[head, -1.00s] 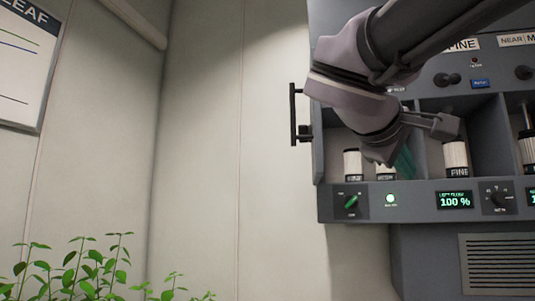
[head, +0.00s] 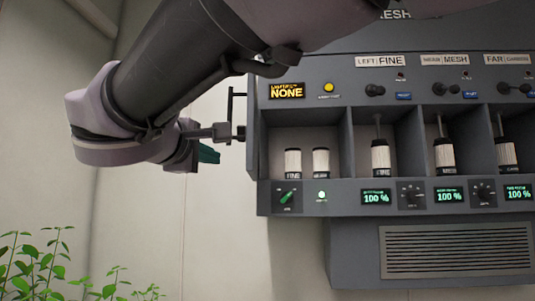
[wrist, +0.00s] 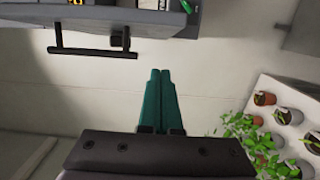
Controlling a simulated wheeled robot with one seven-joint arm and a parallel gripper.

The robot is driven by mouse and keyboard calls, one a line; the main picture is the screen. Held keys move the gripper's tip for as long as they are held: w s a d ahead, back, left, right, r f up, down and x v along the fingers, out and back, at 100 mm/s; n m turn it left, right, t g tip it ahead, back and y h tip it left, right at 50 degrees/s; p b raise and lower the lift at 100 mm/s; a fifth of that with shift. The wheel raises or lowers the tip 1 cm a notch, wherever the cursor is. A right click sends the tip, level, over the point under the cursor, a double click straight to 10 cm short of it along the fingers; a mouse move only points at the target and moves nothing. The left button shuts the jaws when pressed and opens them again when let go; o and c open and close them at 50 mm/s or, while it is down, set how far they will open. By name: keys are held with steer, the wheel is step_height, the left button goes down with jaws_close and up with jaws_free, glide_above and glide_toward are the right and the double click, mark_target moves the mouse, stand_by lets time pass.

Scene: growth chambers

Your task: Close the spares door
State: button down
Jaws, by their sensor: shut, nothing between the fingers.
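The spares door (head: 251,150) stands open, seen nearly edge-on at the left side of the grey cabinet. Its black bar handle (head: 230,118) sticks out to the left. In the wrist view the handle (wrist: 92,52) lies at upper left, apart from the fingers. Behind the opening, the spares compartment (head: 302,133) holds two white cartridges (head: 293,163). My gripper (head: 210,155), with teal fingers, is shut and empty, left of the door and below the handle in the head view. In the wrist view my gripper (wrist: 159,73) points toward bare wall.
Cabinet bays to the right hold more cartridges (head: 380,156). A control strip (head: 335,195) with a green-lit lamp runs below. Leafy plants (head: 40,265) stand at lower left; potted ones (wrist: 265,140) show at right in the wrist view. The wall beside the door is clear.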

steer(key=shift+w+d, duration=0.25)
steer(key=shift+d, duration=0.45)
steer(key=shift+w+d, duration=0.25)
steer(key=shift+d, duration=0.5)
steer(key=shift+w+d, duration=0.25)
steer(key=shift+d, duration=0.45)
